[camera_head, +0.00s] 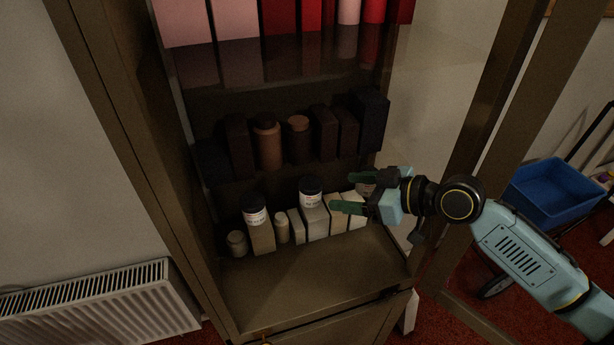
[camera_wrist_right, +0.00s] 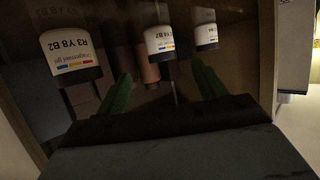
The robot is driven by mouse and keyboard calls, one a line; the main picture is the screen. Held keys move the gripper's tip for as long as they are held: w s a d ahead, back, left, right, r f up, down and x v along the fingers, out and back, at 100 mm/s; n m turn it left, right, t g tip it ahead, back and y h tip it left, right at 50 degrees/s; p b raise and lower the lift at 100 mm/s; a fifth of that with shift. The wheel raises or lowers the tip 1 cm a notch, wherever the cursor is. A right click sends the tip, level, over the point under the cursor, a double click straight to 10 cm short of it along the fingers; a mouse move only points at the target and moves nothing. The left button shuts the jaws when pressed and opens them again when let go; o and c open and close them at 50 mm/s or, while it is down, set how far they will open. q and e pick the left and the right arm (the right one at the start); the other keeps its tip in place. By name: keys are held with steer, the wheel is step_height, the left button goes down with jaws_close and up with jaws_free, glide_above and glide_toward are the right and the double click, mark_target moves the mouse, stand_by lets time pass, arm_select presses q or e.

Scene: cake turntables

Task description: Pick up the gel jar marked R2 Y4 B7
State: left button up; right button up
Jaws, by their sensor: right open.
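Several gel jars with dark lids and white labels stand on the cabinet's lower shelf. In the head view one jar (camera_head: 255,216) is at the left, one (camera_head: 311,192) is in the middle, and one (camera_head: 366,178) is partly hidden behind my right gripper. In the right wrist view the left jar's label (camera_wrist_right: 70,52) reads R3 Y8 B2. The labels on the middle jar (camera_wrist_right: 160,42) and right jar (camera_wrist_right: 205,36) are too small to read, so I cannot tell which is R2 Y4 B7. My right gripper (camera_head: 341,192) is open and empty, in front of the shelf's right side.
Pale boxes (camera_head: 262,238) and small pots (camera_head: 237,243) share the shelf (camera_head: 300,282) with the jars. Dark boxes and brown bottles (camera_head: 268,145) stand on the shelf above. The cabinet's glass door (camera_head: 470,150) is open at the right. The shelf's front is bare.

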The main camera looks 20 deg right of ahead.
mark_target(320, 190)
steer(key=x, duration=0.6)
steer(key=shift+a+p, duration=0.35)
steer(key=shift+w+a+f, duration=0.1)
steer(key=shift+w+a, duration=0.15)
steer(key=shift+w, duration=0.05)
steer(key=x, duration=0.4)
steer(key=shift+w+p, duration=0.1)
steer(key=shift+p, duration=0.3)
steer(key=shift+d, duration=0.1)
steer(key=c, duration=1.1)
